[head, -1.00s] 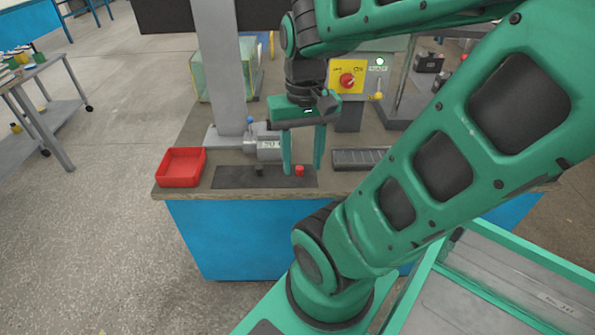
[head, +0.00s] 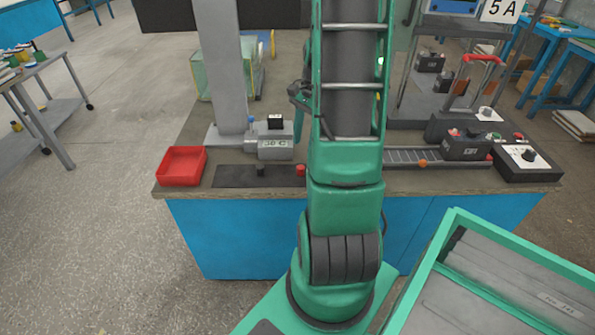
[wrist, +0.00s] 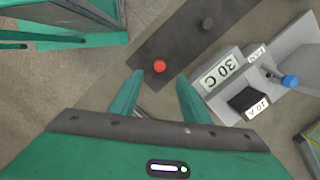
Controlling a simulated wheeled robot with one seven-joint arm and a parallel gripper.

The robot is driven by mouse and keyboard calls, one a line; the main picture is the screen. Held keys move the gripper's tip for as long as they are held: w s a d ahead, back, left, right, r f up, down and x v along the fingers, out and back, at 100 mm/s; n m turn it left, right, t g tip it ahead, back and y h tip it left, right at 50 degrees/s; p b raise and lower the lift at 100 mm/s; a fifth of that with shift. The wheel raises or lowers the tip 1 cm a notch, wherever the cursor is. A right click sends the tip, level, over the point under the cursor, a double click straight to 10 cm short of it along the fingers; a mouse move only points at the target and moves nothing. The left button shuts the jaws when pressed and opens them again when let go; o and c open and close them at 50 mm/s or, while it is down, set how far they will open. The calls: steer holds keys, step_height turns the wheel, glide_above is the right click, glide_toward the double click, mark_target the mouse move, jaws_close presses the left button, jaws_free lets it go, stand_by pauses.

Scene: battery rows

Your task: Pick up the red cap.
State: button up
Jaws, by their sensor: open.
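The small red cap (head: 301,170) is on the right part of a dark mat (head: 232,177) near the front edge of the bench, just left of my arm. In the wrist view the red cap (wrist: 160,66) shows just beyond the fingertips, roughly midway between them, with nothing touching it. My gripper (wrist: 161,76) is open and empty.
A red tray (head: 165,168) sits at the bench's left front corner. A grey block marked 30 C (head: 274,148) stands just behind the mat, beside a grey column (head: 222,75). A ribbed rail (head: 403,157) and a dark device (head: 465,147) lie to the right.

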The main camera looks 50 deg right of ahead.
mark_target(300, 166)
steer(key=f, duration=0.3)
steer(key=a+f, duration=0.1)
steer(key=f, duration=0.5)
steer(key=shift+w+a+f, duration=0.15)
steer(key=shift+f, duration=0.25)
jaws_close()
